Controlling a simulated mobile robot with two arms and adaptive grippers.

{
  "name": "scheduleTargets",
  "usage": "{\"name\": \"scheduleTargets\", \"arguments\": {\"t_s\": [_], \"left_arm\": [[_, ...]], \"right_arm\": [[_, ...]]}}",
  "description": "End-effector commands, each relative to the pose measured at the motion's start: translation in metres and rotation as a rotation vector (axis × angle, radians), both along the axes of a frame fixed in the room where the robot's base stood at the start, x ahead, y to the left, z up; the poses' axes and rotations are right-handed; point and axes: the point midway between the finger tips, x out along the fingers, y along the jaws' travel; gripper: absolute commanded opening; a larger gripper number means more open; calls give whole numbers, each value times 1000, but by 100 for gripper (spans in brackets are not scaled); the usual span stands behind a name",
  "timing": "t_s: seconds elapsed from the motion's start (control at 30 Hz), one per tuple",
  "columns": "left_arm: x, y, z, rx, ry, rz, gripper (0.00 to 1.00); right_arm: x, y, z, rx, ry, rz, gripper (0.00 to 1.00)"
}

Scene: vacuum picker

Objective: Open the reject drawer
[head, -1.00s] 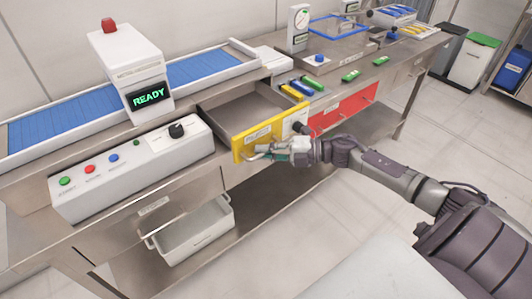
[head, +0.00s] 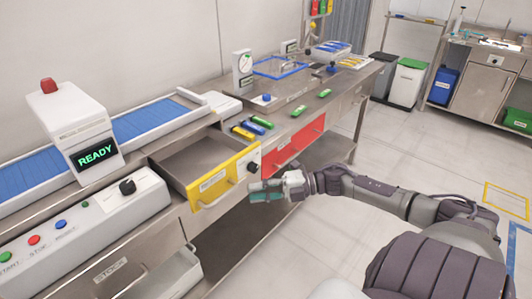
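A drawer with a yellow front (head: 226,178) stands pulled out of the steel bench, and its grey inside looks empty. Its bar handle is on the front face; the label is too small to read. To its right, a red drawer front (head: 296,143) sits flush in the bench, shut. My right gripper (head: 254,191), with teal fingers, is just right of the yellow front, clear of its handle and below the red drawer. Its fingers look apart, with nothing between them. My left gripper is out of view.
A blue conveyor (head: 140,124) with a READY display unit (head: 92,140) and button panel (head: 90,222) lies on the left. Coloured blocks (head: 252,127) sit on the bench top.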

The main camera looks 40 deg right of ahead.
Motion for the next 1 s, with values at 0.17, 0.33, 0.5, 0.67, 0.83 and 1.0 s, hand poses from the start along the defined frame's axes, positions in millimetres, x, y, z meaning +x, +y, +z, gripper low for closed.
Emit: {"name": "scheduleTargets", "arguments": {"t_s": [0.17, 0.33, 0.5, 0.67, 0.83, 1.0], "left_arm": [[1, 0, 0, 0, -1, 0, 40], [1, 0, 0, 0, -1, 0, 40], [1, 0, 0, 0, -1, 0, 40], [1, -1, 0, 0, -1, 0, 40], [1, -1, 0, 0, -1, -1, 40], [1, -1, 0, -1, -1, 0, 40]], "right_arm": [[-13, -16, 2, -1, 1, -2, 25], [-16, -19, 4, 0, -1, 0, 25], [-16, -19, 4, 0, -1, 0, 25], [-15, -19, 4, 0, -1, 0, 25], [-15, -19, 3, 2, -1, -3, 25], [-11, -40, -32, 67, 56, -153, 25]]}}
